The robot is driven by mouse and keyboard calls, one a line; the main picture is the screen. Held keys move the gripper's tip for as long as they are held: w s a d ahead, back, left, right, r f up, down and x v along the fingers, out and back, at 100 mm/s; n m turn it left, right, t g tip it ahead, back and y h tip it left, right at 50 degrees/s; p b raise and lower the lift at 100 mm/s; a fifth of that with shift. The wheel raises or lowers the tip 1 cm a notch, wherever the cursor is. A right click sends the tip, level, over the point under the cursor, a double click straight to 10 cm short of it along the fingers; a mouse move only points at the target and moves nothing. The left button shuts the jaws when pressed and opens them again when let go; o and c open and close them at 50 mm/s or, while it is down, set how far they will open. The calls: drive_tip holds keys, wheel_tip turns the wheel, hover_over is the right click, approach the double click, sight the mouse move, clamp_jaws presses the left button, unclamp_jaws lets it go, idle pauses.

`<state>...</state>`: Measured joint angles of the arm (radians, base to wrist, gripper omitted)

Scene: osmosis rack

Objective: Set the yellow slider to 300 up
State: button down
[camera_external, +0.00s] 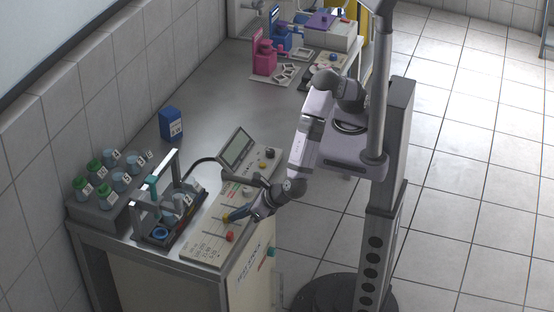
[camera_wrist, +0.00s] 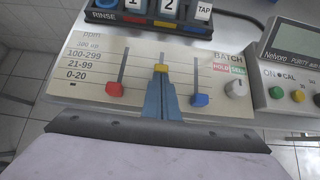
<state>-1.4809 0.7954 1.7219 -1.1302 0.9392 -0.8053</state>
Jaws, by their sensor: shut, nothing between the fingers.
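The yellow slider (camera_wrist: 160,68) sits in the middle slot of the panel (camera_wrist: 235,62) in the wrist view. It is in the upper part of its slot, roughly level with the 100-299 mark, below 300 up; the exact line is hard to tell. My gripper (camera_wrist: 160,82) is shut and empty, its blue-grey fingertips right at the near side of the yellow knob. They look to be touching it, but contact is not certain. In the external view my gripper (camera_external: 236,214) reaches down over the panel from the right.
The red slider (camera_wrist: 115,89) and blue slider (camera_wrist: 200,99) sit low in the slots on either side. A dial (camera_wrist: 236,88) is right of them. The meter (camera_wrist: 290,65) stands further right, and the rinse rack (camera_wrist: 150,20) is beyond the panel.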

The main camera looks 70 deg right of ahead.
sight(226, 215)
drive_tip(key=w, duration=0.4)
drive_tip(key=shift+w, duration=0.4)
drive_tip(key=shift+s, duration=0.35)
drive_tip(key=s, duration=0.4)
drive_tip(key=b+v, duration=0.2)
drive_tip(key=v, duration=0.7)
drive_tip(key=shift+r, duration=0.4)
